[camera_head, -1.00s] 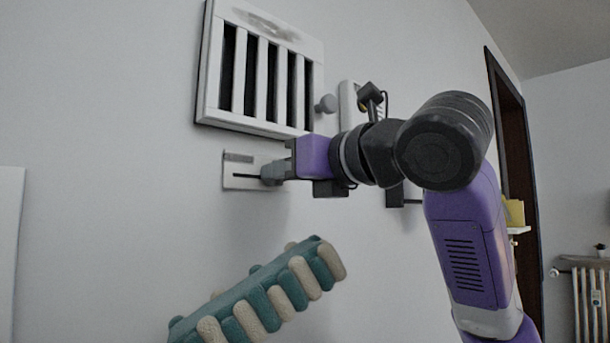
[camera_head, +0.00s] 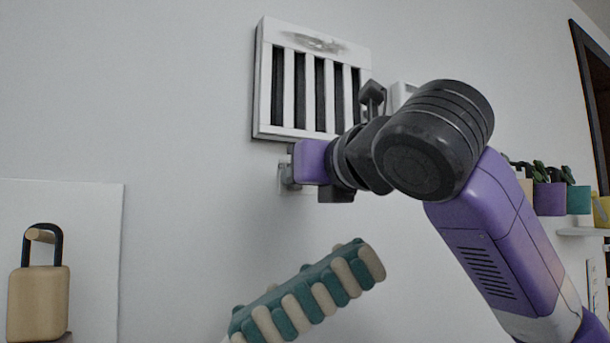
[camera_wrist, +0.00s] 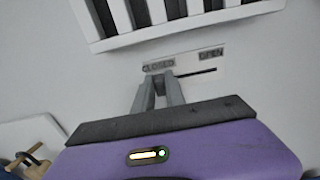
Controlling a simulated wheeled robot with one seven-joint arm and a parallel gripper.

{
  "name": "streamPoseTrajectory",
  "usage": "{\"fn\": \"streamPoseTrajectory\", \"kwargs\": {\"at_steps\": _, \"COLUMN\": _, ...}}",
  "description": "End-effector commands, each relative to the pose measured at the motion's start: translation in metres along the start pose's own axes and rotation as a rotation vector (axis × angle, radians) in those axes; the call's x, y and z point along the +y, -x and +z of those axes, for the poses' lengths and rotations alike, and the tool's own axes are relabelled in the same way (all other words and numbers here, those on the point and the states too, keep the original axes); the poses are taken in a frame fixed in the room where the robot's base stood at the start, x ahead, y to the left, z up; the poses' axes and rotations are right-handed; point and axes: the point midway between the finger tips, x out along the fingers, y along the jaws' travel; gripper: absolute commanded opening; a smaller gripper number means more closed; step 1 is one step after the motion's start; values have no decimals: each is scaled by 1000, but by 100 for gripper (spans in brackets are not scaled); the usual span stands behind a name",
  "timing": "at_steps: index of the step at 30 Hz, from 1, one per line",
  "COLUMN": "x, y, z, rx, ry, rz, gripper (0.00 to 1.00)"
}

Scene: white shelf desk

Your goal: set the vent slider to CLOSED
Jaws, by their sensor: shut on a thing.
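The slider plate (camera_wrist: 193,62) is on the wall below the white slatted vent (camera_head: 347,52) and reads CLOSED at left and OPEN at right in the wrist view. Its dark slot (camera_wrist: 200,72) shows to the right of my fingers. My gripper (camera_wrist: 160,80) is shut on the slider knob, which the fingertips hide, at the CLOSED end just below that label. In the head view my gripper (camera_head: 286,174) is against the plate and covers most of it. The vent also shows at the top of the wrist view (camera_wrist: 175,28).
A teal and cream ribbed object (camera_head: 310,293) is below my gripper. A beige padlock-like object (camera_head: 38,303) is at lower left before a white panel (camera_head: 95,225). Potted plants (camera_head: 549,198) and a dark door frame (camera_head: 590,95) are at right. The wall left of the vent is clear.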

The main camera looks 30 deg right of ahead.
Motion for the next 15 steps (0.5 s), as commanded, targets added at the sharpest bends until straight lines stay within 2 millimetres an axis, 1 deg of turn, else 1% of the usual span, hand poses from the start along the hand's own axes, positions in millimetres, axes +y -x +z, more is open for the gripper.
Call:
{"fn": "streamPoseTrajectory", "kwargs": {"at_steps": 1, "x": 4, "y": 1, "z": 2, "rx": -5, "ry": 3, "rz": 10, "gripper": 21}}
{"fn": "streamPoseTrajectory", "kwargs": {"at_steps": 3, "x": 4, "y": 1, "z": 1, "rx": -4, "ry": 3, "rz": 9, "gripper": 35}}
{"fn": "streamPoseTrajectory", "kwargs": {"at_steps": 4, "x": 4, "y": 1, "z": 1, "rx": -4, "ry": 2, "rz": 9, "gripper": 38}}
{"fn": "streamPoseTrajectory", "kwargs": {"at_steps": 12, "x": 2, "y": 1, "z": 0, "rx": -1, "ry": 2, "rz": 6, "gripper": 38}}
{"fn": "streamPoseTrajectory", "kwargs": {"at_steps": 15, "x": 2, "y": 5, "z": 0, "rx": -2, "ry": 2, "rz": 5, "gripper": 38}}
